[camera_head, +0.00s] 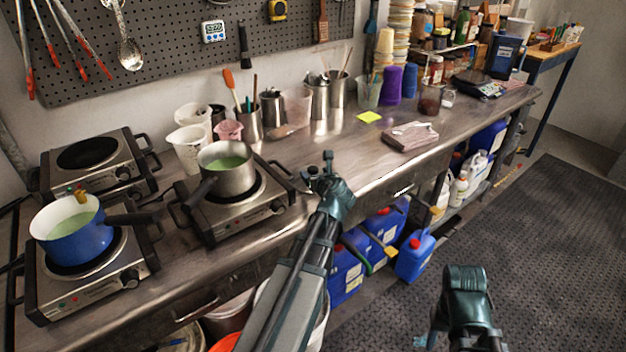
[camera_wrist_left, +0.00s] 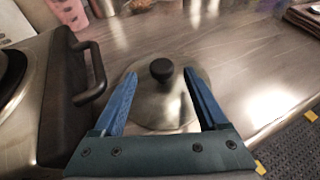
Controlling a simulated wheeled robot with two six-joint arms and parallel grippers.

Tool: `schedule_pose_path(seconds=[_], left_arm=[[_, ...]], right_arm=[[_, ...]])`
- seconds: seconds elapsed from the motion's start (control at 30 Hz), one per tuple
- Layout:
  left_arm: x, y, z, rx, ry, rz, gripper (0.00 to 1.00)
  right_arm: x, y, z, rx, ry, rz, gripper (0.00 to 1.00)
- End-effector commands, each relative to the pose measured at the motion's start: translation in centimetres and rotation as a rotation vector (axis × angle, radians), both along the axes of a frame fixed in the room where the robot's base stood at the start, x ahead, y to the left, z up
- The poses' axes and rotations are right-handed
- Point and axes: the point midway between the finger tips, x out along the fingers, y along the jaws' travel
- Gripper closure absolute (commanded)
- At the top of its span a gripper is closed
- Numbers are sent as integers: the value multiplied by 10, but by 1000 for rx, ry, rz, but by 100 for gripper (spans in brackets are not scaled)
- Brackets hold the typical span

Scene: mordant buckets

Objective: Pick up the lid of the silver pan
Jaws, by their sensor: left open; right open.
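The silver pan (camera_head: 222,180) stands uncovered on the middle hot plate, with pale green liquid inside. Its round silver lid (camera_wrist_left: 150,108) with a black knob (camera_wrist_left: 161,70) lies on the steel counter beside the hot plate, seen in the left wrist view. In the head view my left gripper mostly hides the lid. My left gripper (camera_wrist_left: 160,78) is open over the lid, one blue finger on each side of the knob; it also shows in the head view (camera_head: 320,172). My right gripper (camera_head: 466,298) is open and empty over the floor mat, its fingers mostly hidden.
A blue pot (camera_head: 72,238) stands on the front left hot plate. The middle hot plate's black handle (camera_wrist_left: 92,72) is close left of my left gripper. The counter right of the lid is clear.

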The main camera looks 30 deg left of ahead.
Motion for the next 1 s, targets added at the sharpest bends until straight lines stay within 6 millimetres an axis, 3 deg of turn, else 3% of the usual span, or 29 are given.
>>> schedule_pose_path(seconds=[0.2,0.5,0.9,1.0], left_arm=[[26,22,-12,1,0,1,24],[30,26,-13,0,0,0,24],[29,26,-13,1,1,0,96],[29,26,-13,0,0,0,100]], right_arm=[[0,0,-13,0,0,0,50],[0,0,-13,0,0,0,50],[0,0,-13,0,0,0,50],[0,0,-13,0,0,0,50]])
